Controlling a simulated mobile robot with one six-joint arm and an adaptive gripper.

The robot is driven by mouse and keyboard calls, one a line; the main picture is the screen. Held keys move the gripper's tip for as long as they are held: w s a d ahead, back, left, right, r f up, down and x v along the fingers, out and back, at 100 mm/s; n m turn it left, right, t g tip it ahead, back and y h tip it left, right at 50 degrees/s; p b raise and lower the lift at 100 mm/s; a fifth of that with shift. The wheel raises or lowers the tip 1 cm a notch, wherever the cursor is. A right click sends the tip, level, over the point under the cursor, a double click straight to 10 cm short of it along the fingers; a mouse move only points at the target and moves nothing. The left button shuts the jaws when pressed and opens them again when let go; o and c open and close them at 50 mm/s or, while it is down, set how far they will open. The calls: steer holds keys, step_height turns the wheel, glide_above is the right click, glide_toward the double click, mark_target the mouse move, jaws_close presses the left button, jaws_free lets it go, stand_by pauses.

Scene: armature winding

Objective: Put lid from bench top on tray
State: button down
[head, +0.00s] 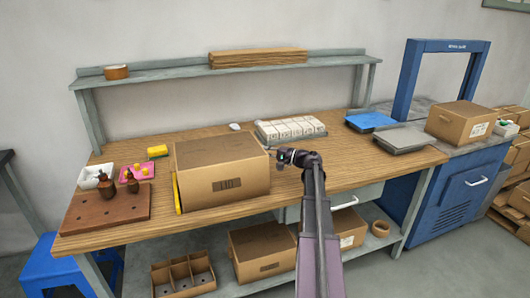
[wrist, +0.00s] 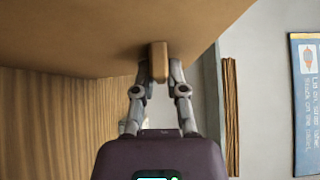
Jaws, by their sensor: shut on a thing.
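A large brown cardboard box-shaped piece (head: 222,165) sits on the wooden bench top (head: 345,172) near the middle. In the wrist view its broad brown surface (wrist: 90,35) fills the upper left. My gripper (head: 280,155) is at its right edge, shut on a small tan block (wrist: 159,62) against that surface; I cannot tell whether block and box are joined. I cannot tell which piece is the lid. A grey tray (head: 262,137) of white blocks lies behind my gripper. A flat blue piece (head: 370,121) and a flat grey piece (head: 403,140) lie to the right.
A brown board with holes (head: 105,208), brown bottles (head: 106,188) and a yellow sponge (head: 158,151) are on the left. A shelf (head: 180,78) runs above the bench. A carton (head: 460,122) stands far right. Bare bench lies right of my gripper.

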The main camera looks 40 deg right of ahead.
stand_by(0.3)
steer(key=c, duration=0.6)
jaws_free()
steer(key=shift+s+d, duration=0.1)
steer(key=shift+s, duration=0.05)
steer(key=v, duration=0.7)
steer(key=shift+s+d, duration=0.1)
steer(key=shift+s, duration=0.05)
stand_by(0.4)
steer(key=v, duration=0.7)
steer(key=shift+s+d, duration=0.1)
stand_by(0.4)
stand_by(0.4)
